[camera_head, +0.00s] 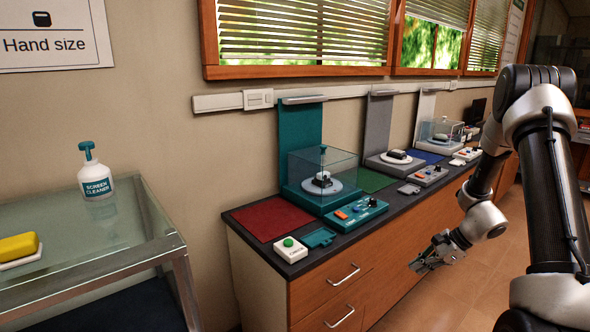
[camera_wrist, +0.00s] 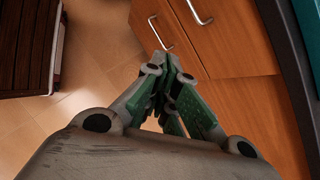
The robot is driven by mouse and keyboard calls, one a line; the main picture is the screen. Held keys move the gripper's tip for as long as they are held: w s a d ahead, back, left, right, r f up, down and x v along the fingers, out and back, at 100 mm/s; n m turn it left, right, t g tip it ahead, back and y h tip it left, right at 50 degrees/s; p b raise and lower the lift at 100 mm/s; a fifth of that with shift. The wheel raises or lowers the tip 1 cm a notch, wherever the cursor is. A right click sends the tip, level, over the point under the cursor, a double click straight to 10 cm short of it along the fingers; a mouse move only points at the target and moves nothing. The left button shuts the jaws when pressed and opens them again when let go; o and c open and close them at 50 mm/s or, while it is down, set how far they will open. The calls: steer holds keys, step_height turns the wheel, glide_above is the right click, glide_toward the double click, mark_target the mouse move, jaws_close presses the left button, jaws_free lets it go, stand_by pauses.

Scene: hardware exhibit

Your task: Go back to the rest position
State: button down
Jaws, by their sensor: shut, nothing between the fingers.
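My gripper (camera_head: 428,262) hangs in front of the wooden cabinet at the right of the head view, below the counter's top edge. In the wrist view my gripper (camera_wrist: 163,58) points down past the drawer fronts toward the floor. Its fingers are together and nothing is between them. It looks apart from the cabinet, though the exact gap is hard to tell. My arm is bent, with the wrist low.
The dark counter (camera_head: 345,228) carries a teal exhibit with a glass box (camera_head: 323,175), a control panel (camera_head: 355,211) and a green-button box (camera_head: 290,249). Drawer handles (camera_head: 342,275) jut from the cabinet. A glass table (camera_head: 100,235) stands left. Floor (camera_head: 420,305) is open beside the cabinet.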

steer(key=s+a+r+n+h, duration=0.1)
steer(key=s+r+n+h, duration=0.2)
steer(key=s+r+n, duration=0.6)
steer(key=s+a+r+n+t+h, duration=0.1)
steer(key=s+r+n, duration=0.9)
steer(key=s+r, duration=1)
step_height(320, 180, up, 4)
steer(key=a+h, duration=0.1)
steer(key=h, duration=0.1)
steer(key=shift+r+t+h, duration=0.25)
steer(key=shift+t+h, duration=0.05)
steer(key=shift+h, duration=0.1)
